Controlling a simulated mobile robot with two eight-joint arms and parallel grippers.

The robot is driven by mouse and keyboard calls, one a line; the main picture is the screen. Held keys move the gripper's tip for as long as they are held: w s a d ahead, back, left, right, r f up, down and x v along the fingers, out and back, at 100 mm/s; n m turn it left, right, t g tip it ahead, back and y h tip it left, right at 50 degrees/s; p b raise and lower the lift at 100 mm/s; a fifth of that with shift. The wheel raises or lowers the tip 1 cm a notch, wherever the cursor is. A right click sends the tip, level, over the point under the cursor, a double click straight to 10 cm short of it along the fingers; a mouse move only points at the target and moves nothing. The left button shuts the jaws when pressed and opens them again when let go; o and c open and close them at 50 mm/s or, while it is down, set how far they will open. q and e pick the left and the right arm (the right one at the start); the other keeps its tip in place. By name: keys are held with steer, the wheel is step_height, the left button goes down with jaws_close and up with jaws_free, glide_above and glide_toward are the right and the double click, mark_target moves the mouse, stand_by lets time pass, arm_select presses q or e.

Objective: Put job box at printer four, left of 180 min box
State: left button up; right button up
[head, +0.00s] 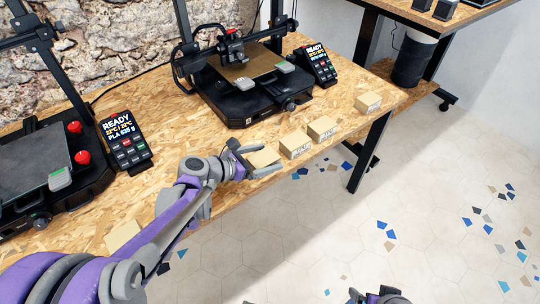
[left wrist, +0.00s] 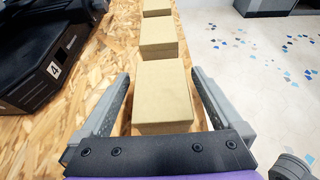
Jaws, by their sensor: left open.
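A tan job box (head: 264,157) sits at the table's front edge before the printer marked 4, at the left end of a row of boxes. My left gripper (head: 266,163) is open, its fingers on either side of this box; the left wrist view shows the box (left wrist: 163,90) with gaps beside the fingers. Right of it are a box (head: 295,145) and another box (head: 323,128), with printed fronts too small to read. I cannot tell which is the 180 min box. My right gripper (head: 380,297) shows only partly at the bottom edge.
Another box (head: 368,102) stands apart, farther right. A box (head: 123,235) lies at the left front, partly hidden by my arm. The printer (head: 255,85) and its READY display (head: 317,65) stand behind the row. The table's front edge is close; tiled floor lies beyond.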

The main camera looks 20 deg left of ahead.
arm_select(q)
steer(key=p+v, duration=0.1)
steer(key=v, duration=0.8)
steer(key=shift+s+a+r+p, duration=0.1)
steer(key=shift+s+a+p, duration=0.1)
steer(key=shift+p, duration=0.15)
steer(key=shift+s+d, duration=0.15)
steer(key=shift+s, duration=0.1)
steer(key=s+d+f+m+g+y, duration=0.3)
steer(key=s+d+f+m+g, duration=0.25)
steer(key=s+m, duration=0.65)
steer(key=s+a+f+m+y, duration=0.2)
steer(key=s+m+y, duration=0.3)
steer(key=m, duration=1.1)
steer(key=s+f, duration=0.1)
steer(key=s, duration=0.2)
steer(key=shift+g, duration=0.25)
